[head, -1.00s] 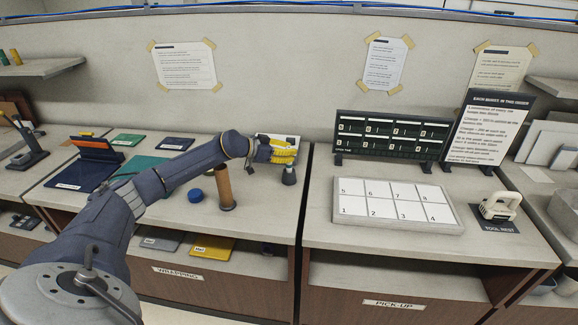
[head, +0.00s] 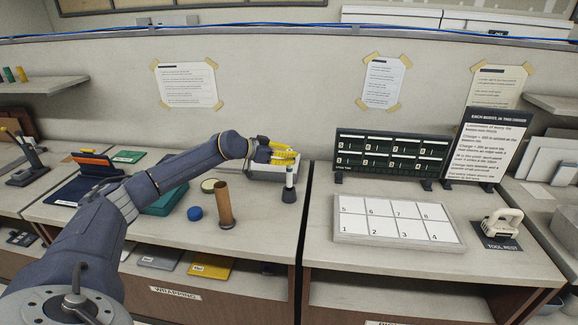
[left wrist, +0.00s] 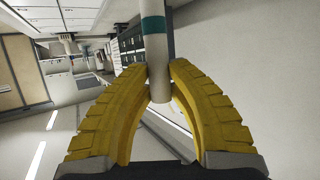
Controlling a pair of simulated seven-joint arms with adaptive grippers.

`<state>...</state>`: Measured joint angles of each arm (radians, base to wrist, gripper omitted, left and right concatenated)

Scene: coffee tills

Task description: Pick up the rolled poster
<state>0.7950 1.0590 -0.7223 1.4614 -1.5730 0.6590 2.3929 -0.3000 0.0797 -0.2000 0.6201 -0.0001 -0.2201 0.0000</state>
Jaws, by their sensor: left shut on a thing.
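The rolled poster (head: 290,179) is a slim pale roll with a blue-green band. It is upright below my left gripper (head: 285,154), over the small dark holder (head: 289,196) on the counter. I cannot tell whether its lower end is still inside the holder. In the left wrist view the poster (left wrist: 155,50) shows its teal band beyond the yellow fingertips (left wrist: 158,78), which are shut on its pale end part. My right gripper is in neither view.
A brown tube (head: 224,203) stands left of the holder, with a blue cap (head: 195,213) beside it. A numbered white tray (head: 398,219), a dark menu board (head: 391,155) and a white-handled tool (head: 500,226) are on the right counter.

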